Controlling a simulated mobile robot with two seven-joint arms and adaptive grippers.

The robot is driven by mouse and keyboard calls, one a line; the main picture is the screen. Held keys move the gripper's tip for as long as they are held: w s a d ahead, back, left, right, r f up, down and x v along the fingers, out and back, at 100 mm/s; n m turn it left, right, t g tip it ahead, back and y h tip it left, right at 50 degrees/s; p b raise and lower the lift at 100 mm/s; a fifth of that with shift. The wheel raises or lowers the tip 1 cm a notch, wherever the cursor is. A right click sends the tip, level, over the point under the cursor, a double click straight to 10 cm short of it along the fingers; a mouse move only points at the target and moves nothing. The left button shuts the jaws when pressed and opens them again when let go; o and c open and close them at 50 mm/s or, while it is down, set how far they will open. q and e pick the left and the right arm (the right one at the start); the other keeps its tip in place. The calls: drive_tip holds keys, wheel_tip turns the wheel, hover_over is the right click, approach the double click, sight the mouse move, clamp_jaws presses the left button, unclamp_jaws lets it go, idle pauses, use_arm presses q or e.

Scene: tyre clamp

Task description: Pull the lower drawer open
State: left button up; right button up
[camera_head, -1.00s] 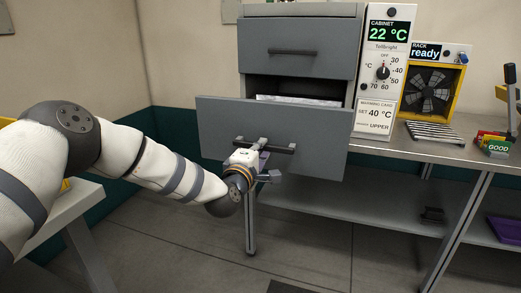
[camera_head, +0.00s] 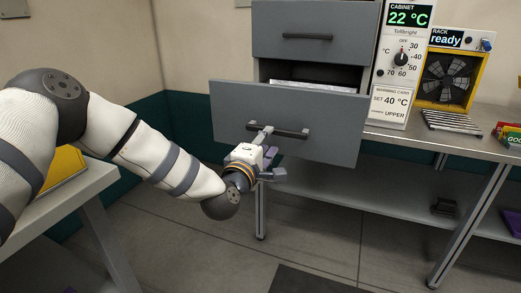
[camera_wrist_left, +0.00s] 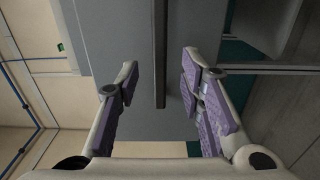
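The lower drawer (camera_head: 235,105) of the grey cabinet stands pulled out, with its dark bar handle (camera_head: 290,132) across its front. In the left wrist view the handle (camera_wrist_left: 160,50) is a dark bar running between the two fingers, seen against the grey drawer front (camera_wrist_left: 110,45). My left gripper (camera_head: 268,153) is just in front of and below the handle in the head view. Its purple-padded fingers are spread wide in the left wrist view (camera_wrist_left: 160,75), with a gap on each side of the bar. My right gripper is not in view.
The upper drawer (camera_head: 308,55) is shut, and light contents (camera_head: 310,87) show inside the lower one. A control panel (camera_head: 398,65) and a yellow fan rack (camera_head: 448,78) stand right on the bench (camera_head: 410,133). A pale table (camera_head: 75,195) is at left; floor below is mostly clear.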

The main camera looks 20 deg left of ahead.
use_arm(q)
drive_tip(key=s, duration=0.6)
drive_tip(key=shift+s, duration=0.35)
drive_tip(key=shift+a, duration=0.1)
